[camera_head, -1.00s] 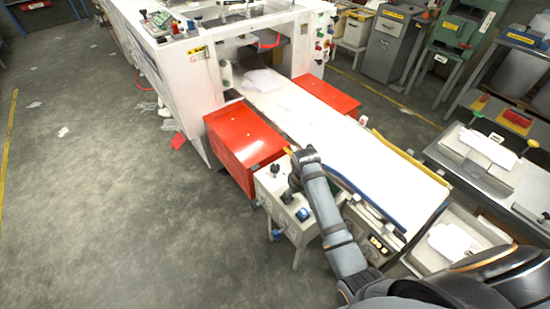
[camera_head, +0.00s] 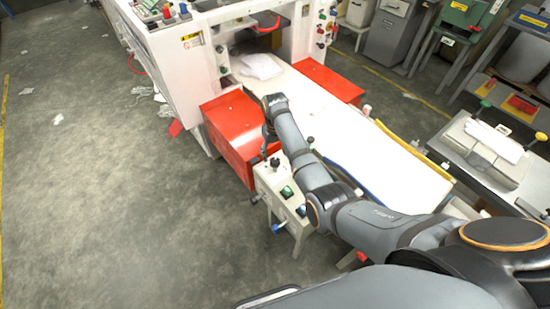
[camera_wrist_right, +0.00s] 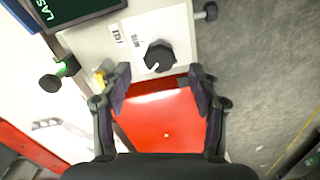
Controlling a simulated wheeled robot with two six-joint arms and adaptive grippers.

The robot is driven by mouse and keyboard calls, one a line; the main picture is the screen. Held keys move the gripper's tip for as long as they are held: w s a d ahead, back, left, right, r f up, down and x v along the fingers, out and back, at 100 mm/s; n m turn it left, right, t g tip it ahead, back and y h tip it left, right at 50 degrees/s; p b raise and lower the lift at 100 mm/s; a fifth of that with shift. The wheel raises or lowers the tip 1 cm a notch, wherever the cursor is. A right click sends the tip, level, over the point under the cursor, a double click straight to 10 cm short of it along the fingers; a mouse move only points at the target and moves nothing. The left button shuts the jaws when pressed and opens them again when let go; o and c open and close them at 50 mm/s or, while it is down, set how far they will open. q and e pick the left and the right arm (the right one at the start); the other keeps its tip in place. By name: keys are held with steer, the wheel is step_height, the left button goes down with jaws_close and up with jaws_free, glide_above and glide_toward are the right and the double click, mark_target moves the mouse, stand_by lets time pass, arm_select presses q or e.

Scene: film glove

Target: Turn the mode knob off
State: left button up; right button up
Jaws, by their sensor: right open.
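A dark, many-sided knob (camera_wrist_right: 160,57) with a small pale mark near its lower-left edge sits on a pale panel (camera_wrist_right: 180,25) in the right wrist view. In the head view the dark knob (camera_head: 274,163) stands on top of the small pale control box (camera_head: 268,180). My right gripper (camera_wrist_right: 160,84) is open and empty, with its fingers spread. In the right wrist picture the knob lies just past the fingertips, between their lines, and appears apart from them. In the head view my right gripper (camera_head: 268,143) hangs beside the red box, close to the knob. My left gripper is not in view.
A green switch (camera_head: 287,191) and a blue knob (camera_head: 301,210) are also on the control box. The long white table (camera_head: 350,140) runs alongside. Open grey floor lies left.

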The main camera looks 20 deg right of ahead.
mark_target(275, 161)
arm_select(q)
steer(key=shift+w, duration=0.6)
arm_select(e)
steer(key=shift+f, duration=2.2)
steer(key=c, duration=1.2)
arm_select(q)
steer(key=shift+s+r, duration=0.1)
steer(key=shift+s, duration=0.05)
